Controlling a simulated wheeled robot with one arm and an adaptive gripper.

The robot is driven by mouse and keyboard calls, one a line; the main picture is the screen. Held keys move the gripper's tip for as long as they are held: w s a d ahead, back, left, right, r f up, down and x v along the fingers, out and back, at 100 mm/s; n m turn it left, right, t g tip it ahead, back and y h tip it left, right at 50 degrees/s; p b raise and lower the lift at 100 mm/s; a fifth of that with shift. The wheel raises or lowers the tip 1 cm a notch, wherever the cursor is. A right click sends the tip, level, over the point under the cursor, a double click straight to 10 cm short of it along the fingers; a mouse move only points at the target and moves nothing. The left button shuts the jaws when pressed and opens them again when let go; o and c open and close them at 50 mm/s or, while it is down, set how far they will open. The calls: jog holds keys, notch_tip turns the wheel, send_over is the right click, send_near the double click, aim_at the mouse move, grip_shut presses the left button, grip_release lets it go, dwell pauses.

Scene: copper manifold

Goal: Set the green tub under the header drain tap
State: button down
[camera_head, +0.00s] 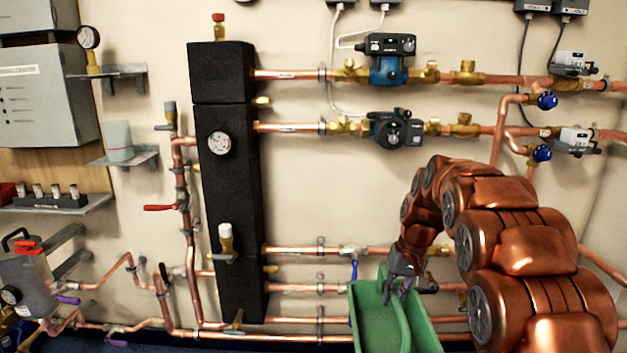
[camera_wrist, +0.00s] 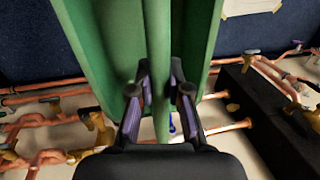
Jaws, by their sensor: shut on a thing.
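The green tub (camera_head: 372,325) hangs at the bottom of the head view, right of centre, in front of the low copper pipes. My gripper (camera_head: 402,284) is shut on the tub's handle bar. In the wrist view the two fingers of my gripper (camera_wrist: 160,95) flank the bar, with the green tub (camera_wrist: 95,35) behind it. The black header (camera_head: 230,170) stands upright on the wall, left of the tub. A small brass fitting (camera_head: 238,318) at the header's foot looks like its drain tap. The tub is well to the right of it. The tub's underside is hidden.
Copper pipes (camera_head: 290,251) run along the wall between header and tub. A blue-handled valve (camera_head: 354,268) hangs just above the tub's left edge. A pressure vessel (camera_head: 25,285) and red-handled valve (camera_head: 160,208) are at left. Pumps (camera_head: 390,70) sit higher up.

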jog(key=shift+s+r+p, duration=0.1)
jog(key=shift+r+p, duration=1.1)
jog(key=shift+p, duration=0.6)
notch_tip(320, 180, up, 18)
jog(key=s+p, duration=0.2)
jog(key=p, duration=2.7)
jog(key=shift+s, duration=0.3)
